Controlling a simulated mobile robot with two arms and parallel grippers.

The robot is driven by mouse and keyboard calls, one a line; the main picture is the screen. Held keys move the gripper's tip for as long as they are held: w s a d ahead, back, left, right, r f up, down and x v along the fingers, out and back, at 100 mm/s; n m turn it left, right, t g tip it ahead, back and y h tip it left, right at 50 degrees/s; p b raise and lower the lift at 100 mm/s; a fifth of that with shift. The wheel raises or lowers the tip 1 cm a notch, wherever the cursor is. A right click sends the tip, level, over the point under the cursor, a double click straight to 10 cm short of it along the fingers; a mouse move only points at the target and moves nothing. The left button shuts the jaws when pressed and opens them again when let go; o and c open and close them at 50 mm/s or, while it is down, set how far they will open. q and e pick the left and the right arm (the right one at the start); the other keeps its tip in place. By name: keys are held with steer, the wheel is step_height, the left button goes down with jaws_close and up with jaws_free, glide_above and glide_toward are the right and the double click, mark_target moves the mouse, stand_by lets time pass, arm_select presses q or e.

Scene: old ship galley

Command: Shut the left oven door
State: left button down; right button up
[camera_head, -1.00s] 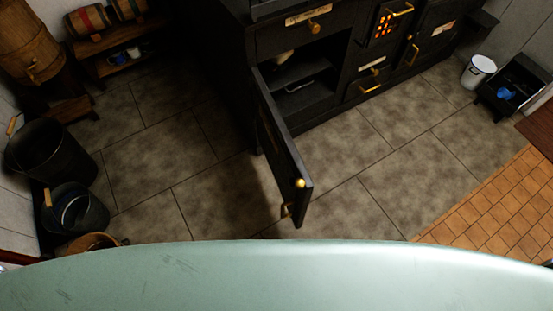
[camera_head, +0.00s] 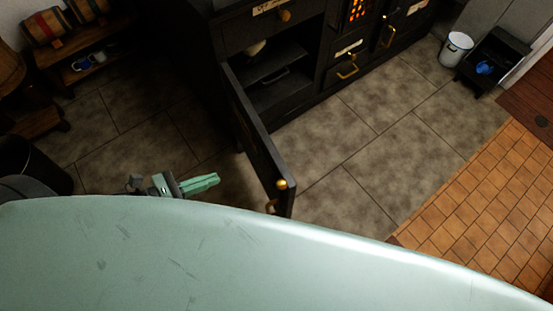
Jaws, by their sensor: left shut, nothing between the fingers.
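The left oven door (camera_head: 258,140) is black and stands wide open, swung out from the dark stove (camera_head: 307,107) into the room. A brass knob (camera_head: 281,184) sits near its free edge, with a brass latch below it. Behind the door the oven opening shows a shelf (camera_head: 275,68) and a pale thing at its upper left. My left gripper (camera_head: 205,183) is green, shut and empty. It shows left of the door's outer face, apart from it in the picture, and points right. My right gripper does not show.
My own pale green body fills the bottom. Tiled floor (camera_head: 360,160) is clear right of the door. A dark bucket (camera_head: 35,165) stands at the left and a low wooden shelf (camera_head: 85,62) at the upper left. A white bucket (camera_head: 455,50) and a black bin (camera_head: 495,62) stand at the upper right.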

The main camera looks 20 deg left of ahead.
arm_select(q)
steer(key=d+r+m+h, duration=0.1)
steer(key=m, duration=0.1)
steer(key=p, duration=0.2)
glide_toward(272, 161)
steer(key=shift+g, duration=0.3)
steer(key=x, duration=0.6)
steer(key=shift+w+d+r, duration=0.2)
steer(key=shift+w+d, duration=0.05)
steer(key=shift+d, duration=0.05)
